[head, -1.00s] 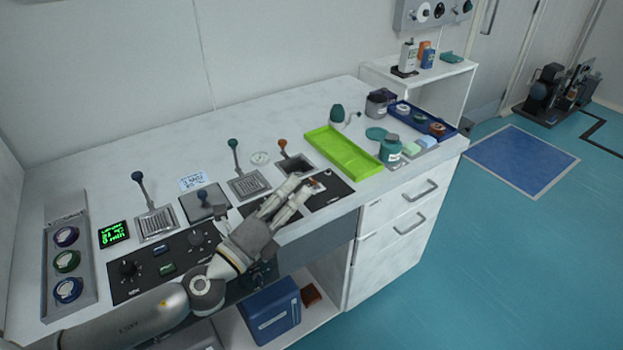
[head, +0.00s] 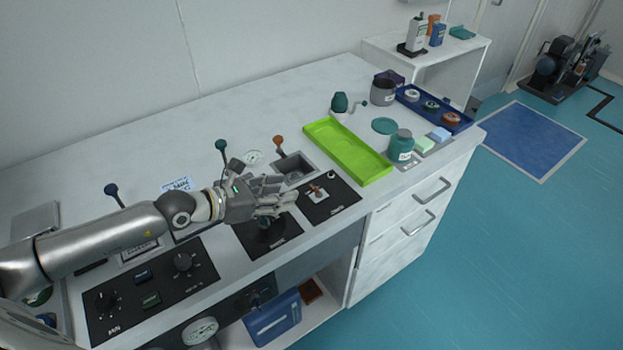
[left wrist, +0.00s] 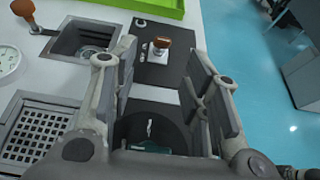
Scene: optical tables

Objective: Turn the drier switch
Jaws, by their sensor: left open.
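My left gripper (head: 286,196) is open and empty, held above the worktop. A black panel (head: 340,203) carries a small switch with a brown top (head: 318,190). It also shows in the left wrist view (left wrist: 160,45), beyond my fingertips and apart from them. A second black panel (head: 270,241) with a dark round dial and a teal part (head: 264,223) lies below my gripper. In the left wrist view the dial (left wrist: 150,130) shows between my fingers. The panel labels are too small to read, so I cannot tell which switch is the drier's. My right gripper is not in view.
A lime green tray (head: 350,155) lies behind the panels. A recessed basin (head: 293,168) with an orange-topped lever (head: 278,140) and a teal-topped lever (head: 221,145) stand near my gripper. A black knob panel (head: 150,290) is at the front left.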

